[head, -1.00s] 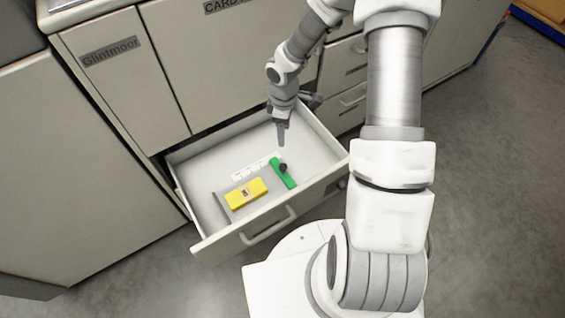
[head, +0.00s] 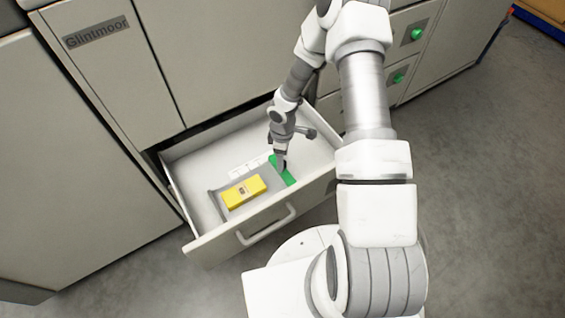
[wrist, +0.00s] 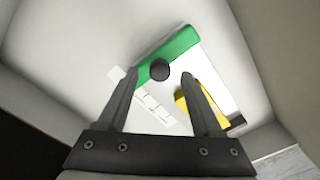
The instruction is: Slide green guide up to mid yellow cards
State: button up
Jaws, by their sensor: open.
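The green guide (head: 290,179) lies in the open drawer, right of the yellow cards (head: 243,191), with a gap between them. In the wrist view the green guide (wrist: 182,54) carries a round black knob (wrist: 159,69). The yellow cards (wrist: 186,112) show there partly behind a finger. My gripper (head: 281,166) is down in the drawer over the guide and hides part of it in the head view. In the wrist view my gripper (wrist: 161,73) is open, with one fingertip on each side of the knob; I cannot tell whether either touches it.
The drawer (head: 230,241) has raised walls and a front handle. A grey upright piece (head: 216,206) stands left of the cards. A white marked strip (head: 248,168) lies behind them. Bare drawer floor shows at the back left and right. Cabinet fronts (head: 215,60) rise behind.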

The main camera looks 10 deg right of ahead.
jog(key=shift+f, duration=0.8)
grip_shut()
dwell(0.9)
